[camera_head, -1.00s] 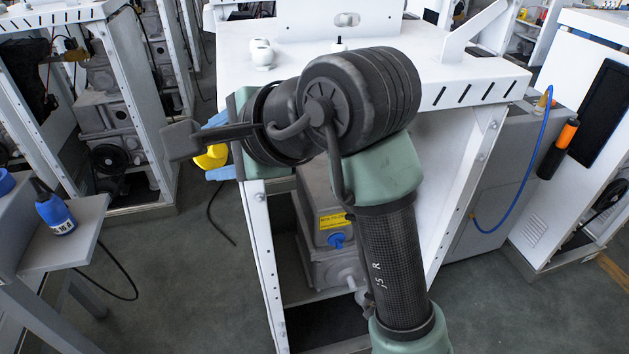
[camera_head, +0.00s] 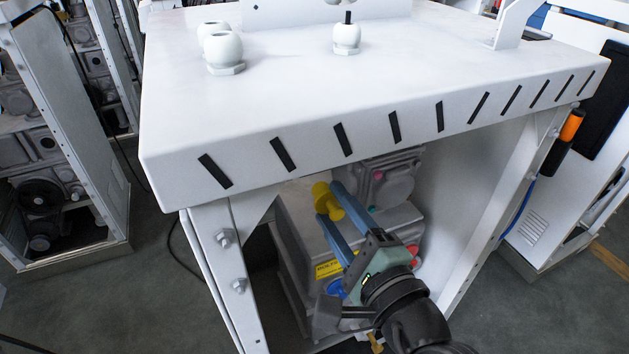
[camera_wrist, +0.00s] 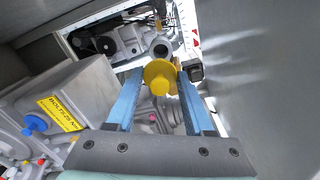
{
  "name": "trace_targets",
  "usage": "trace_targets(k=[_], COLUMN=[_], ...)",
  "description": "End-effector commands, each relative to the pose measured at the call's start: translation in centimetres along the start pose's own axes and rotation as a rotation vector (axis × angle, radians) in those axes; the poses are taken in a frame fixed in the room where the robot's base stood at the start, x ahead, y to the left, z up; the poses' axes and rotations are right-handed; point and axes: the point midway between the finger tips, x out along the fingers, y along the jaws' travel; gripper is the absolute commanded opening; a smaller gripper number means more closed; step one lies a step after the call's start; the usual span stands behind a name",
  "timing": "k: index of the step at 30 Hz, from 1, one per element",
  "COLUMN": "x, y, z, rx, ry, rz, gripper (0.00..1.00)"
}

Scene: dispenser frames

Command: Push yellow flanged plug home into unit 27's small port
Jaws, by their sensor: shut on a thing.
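The yellow flanged plug (camera_head: 327,201) is held between the blue fingertips of my gripper (camera_head: 332,205), inside the open front of the white cabinet. In the wrist view the plug (camera_wrist: 160,78) shows its round flange and a stub facing the camera, with a blue finger of my gripper (camera_wrist: 158,85) on each side. The plug appears clear of the grey machine housing (camera_head: 385,185) inside the cabinet. I cannot make out which unit is numbered 27, and I cannot identify the small port.
The cabinet's white top (camera_head: 300,90) overhangs my gripper, with white knobs on it. A grey box with a yellow label (camera_head: 328,268) and a blue cap (camera_head: 336,288) stands beside my gripper. A side wall (camera_wrist: 255,75) bounds the right in the wrist view.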

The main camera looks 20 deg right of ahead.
Motion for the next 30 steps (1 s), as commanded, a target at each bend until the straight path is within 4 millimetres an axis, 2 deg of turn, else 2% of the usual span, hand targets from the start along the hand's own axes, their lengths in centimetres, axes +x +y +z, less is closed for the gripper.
trace_targets(k=[16, 30], x=[-0.1, 4.0], y=[0.1, 0.0], z=[0.0, 0.0], rx=[-0.026, -0.024], ry=[0.000, -0.001], rz=[-0.009, -0.009], gripper=[0.00, 0.00])
